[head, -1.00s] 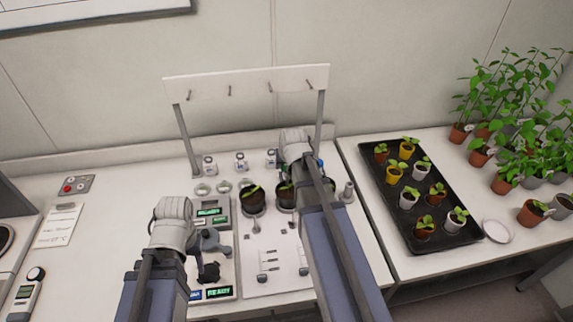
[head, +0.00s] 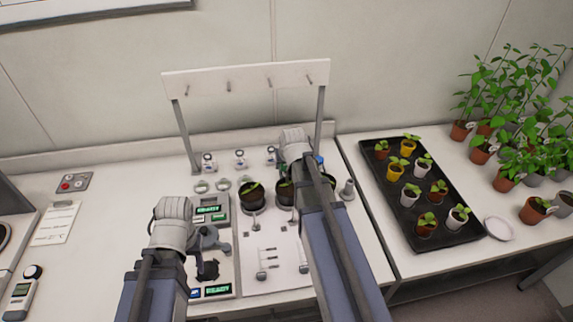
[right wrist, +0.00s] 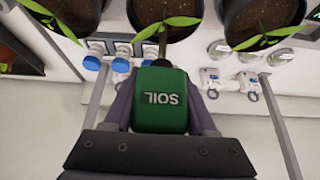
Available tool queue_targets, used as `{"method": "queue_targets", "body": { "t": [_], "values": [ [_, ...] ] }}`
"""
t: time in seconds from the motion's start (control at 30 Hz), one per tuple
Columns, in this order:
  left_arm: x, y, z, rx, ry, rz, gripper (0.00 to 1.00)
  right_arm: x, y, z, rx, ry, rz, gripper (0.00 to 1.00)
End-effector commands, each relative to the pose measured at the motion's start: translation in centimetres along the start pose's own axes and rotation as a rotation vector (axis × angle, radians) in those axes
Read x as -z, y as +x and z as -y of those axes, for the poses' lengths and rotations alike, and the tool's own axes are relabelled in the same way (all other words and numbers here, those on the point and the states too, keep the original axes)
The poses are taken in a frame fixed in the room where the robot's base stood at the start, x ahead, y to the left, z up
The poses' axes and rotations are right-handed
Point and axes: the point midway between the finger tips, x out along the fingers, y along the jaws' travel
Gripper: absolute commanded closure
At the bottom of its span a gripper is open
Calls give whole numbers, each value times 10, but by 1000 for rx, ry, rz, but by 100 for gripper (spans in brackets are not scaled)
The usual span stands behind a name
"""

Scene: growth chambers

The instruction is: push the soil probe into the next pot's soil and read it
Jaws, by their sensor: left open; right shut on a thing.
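The green soil probe (right wrist: 160,100), marked SOIL, is in my right gripper (right wrist: 160,118), which is shut on its body. The probe points toward the middle dark pot (right wrist: 150,18), which holds brown soil and a seedling. The leaves and the probe body hide the tip, so I cannot tell whether it is in the soil. In the head view my right wrist (head: 294,145) is over the pot row and hides the probe. Two dark pots show there, a left one (head: 252,197) and one beside my right arm (head: 284,193). My left gripper (head: 172,225) is open over the bench, its fingertips mostly hidden.
A display (head: 218,289) reads READY; a second green display (head: 208,210) is too small to read. A rack with hooks (head: 245,80) stands behind the pots. A black tray (head: 438,242) of seedlings and a white saucer (head: 499,229) are at right.

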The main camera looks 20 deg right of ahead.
Motion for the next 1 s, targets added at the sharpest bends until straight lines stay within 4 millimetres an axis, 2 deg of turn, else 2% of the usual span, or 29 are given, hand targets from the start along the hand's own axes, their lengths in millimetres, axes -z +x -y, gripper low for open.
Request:
{"method": "queue_targets", "body": {
  "t": [1.0],
  "values": [
    [2,30,-3,0,0,0,50,-15,27,0,0,0,0,100]
  ]
}}
